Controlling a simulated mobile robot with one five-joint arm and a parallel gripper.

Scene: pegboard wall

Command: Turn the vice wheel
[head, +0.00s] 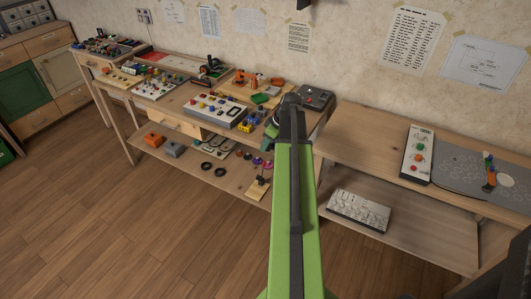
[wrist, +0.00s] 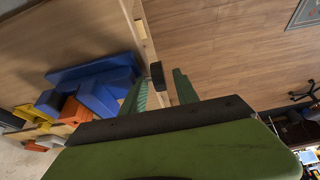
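In the wrist view, my gripper (wrist: 160,84) shows two green fingers, spread apart. A small dark block-like part (wrist: 157,75) lies in the gap between the fingertips as seen there; it may be the vice wheel seen edge-on. I cannot tell whether it touches either finger. Blue blocky parts (wrist: 95,77), which look like the vice body, lie left of the fingers, with an orange part (wrist: 73,111) beside them.
A long workbench (head: 185,101) holds panels, coloured knobs and small tools. A lower shelf (head: 192,166) carries several blocks and rings. At right, another bench (head: 366,133) bears a button panel (head: 417,153) and a grey board (head: 463,167). The wooden floor (head: 140,230) in front is clear.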

